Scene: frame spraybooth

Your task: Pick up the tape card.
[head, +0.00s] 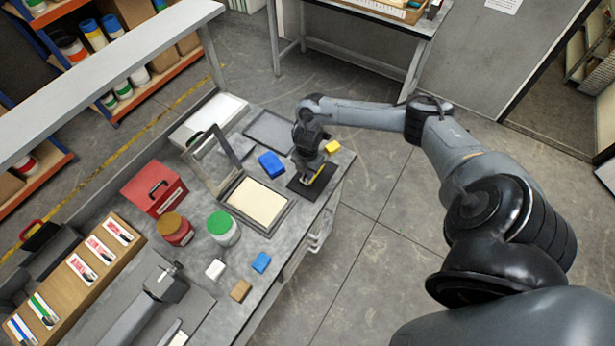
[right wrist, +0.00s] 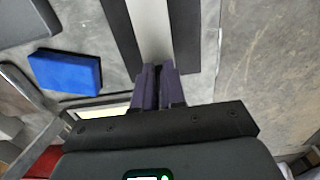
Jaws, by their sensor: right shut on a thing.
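My right gripper (head: 312,175) reaches down over a black mat (head: 292,184) near the far right corner of the bench. In the right wrist view, its purple fingers (right wrist: 157,72) are close together, shut on the end of a pale flat strip, which I take to be the tape card (right wrist: 152,28). Dark bands of the mat (right wrist: 186,35) show on both sides of the card. The gripped edge is hidden by the fingers. In the head view the gripper mostly covers the card. My left gripper is not in view.
A blue block (head: 271,164) and a yellow block (head: 332,147) are close to the gripper. A framed cream panel (head: 256,202), a green-lidded jar (head: 222,228) and a red box (head: 153,188) stand nearer the left. The bench's right edge is close by, with open floor beyond.

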